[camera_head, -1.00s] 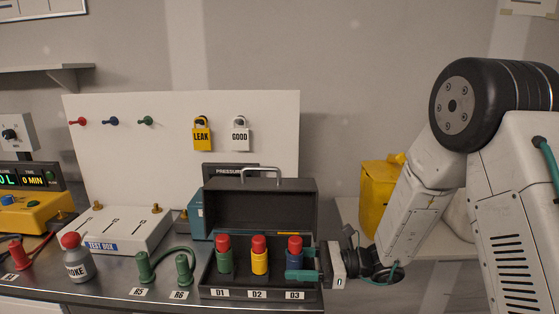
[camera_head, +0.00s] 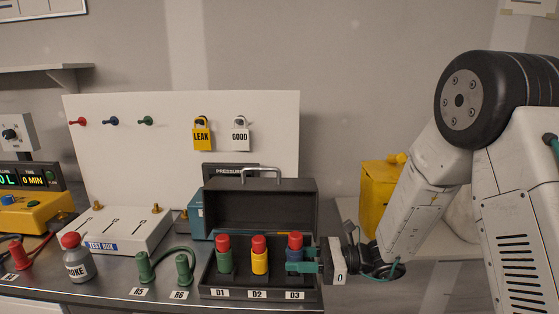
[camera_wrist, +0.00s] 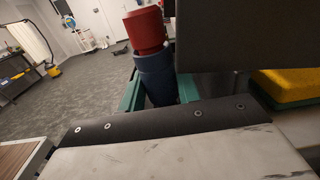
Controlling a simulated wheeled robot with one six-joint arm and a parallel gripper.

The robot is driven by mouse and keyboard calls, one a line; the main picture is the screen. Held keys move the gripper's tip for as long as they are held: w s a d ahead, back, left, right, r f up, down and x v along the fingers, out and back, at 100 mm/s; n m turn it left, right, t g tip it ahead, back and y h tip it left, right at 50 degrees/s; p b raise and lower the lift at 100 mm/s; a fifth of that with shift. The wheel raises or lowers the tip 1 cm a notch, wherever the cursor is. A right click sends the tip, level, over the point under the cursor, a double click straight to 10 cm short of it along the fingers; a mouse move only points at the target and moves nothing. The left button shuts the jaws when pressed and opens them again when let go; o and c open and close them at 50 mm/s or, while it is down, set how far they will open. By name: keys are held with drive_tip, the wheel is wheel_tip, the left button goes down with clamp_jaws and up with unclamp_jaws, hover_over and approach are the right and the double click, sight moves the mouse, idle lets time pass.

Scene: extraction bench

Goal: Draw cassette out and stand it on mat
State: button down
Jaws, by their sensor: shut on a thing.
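A blue cassette with a red cap (camera_head: 295,240) stands upright in the D3 place of the open dark case (camera_head: 212,279). My gripper (camera_head: 298,267), with teal fingers, reaches in from the right and is shut on it. In the wrist view the blue cassette (camera_wrist: 157,78) is between the fingers (camera_wrist: 158,92), its red cap on top. Its lower end is hidden. A green cassette (camera_head: 224,262) stands at D1 and a yellow cassette (camera_head: 260,263) at D2, both red-capped. I cannot make out a mat.
The case's raised lid (camera_head: 260,210) stands close behind the cassettes. Green fittings (camera_head: 183,270), a smoke bottle (camera_head: 76,260) and a white test box (camera_head: 125,232) are to the left. A yellow container (camera_head: 378,195) stands behind my arm at right.

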drive_tip(key=shift+r, duration=0.3)
